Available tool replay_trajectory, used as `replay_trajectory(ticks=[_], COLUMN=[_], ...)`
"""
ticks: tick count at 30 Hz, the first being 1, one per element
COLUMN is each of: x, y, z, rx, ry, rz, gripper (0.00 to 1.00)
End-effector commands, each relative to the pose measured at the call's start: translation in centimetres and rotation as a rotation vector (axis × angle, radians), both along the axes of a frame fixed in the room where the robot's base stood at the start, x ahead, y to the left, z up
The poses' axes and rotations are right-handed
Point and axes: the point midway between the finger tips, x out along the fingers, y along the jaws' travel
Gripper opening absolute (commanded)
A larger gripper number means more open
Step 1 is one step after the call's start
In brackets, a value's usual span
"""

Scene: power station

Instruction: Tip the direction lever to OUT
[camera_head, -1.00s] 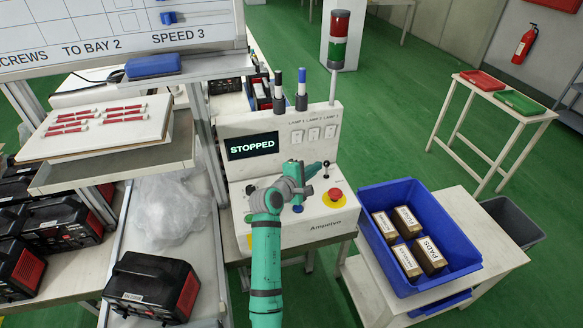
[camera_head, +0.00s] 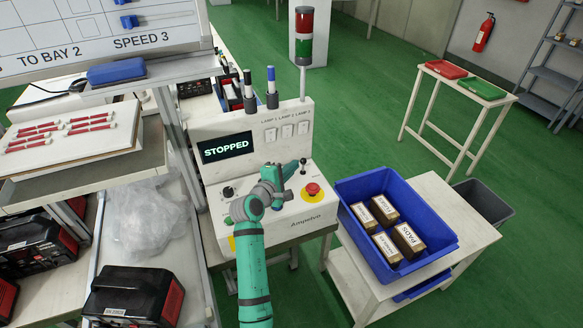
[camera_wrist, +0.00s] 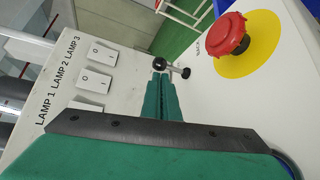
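The direction lever (camera_head: 303,163) is a small dark stick with a round knob on the sloped front of the white control box (camera_head: 300,215). In the wrist view the lever (camera_wrist: 180,72) shows just past my fingertips, with a dark ball end and a short metal shaft. My gripper (camera_head: 291,168) is at the lever's left side in the head view. In the wrist view my gripper (camera_wrist: 160,84) has its two green fingers together, tips close to the lever; I cannot tell whether they touch it.
A red stop button (camera_head: 312,189) on a yellow disc sits right beside the lever. The display (camera_head: 226,147) reads STOPPED. Three lamp switches (camera_head: 287,130) are above. A blue crate (camera_head: 350,190) with boxes stands to the right, and a signal tower (camera_head: 305,50) rises behind.

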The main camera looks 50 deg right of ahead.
Motion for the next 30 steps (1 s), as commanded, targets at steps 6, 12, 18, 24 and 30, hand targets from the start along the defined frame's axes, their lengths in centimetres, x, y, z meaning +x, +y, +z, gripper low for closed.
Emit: replay_trajectory(ticks=[6,12,18,24,30], x=[-0.4,-0.6,-1.1,-1.4,-1.4], y=[0.4,3.2,6.5,8.6,9.2], z=[0.0,0.7,1.5,2.0,2.1], rx=[0.003,0.000,0.000,0.000,0.000], ry=[0.003,0.001,0.001,0.000,0.000], rz=[-0.008,-0.005,-0.008,-0.010,-0.012], gripper=[0.00,0.00,0.00,0.00,0.00])
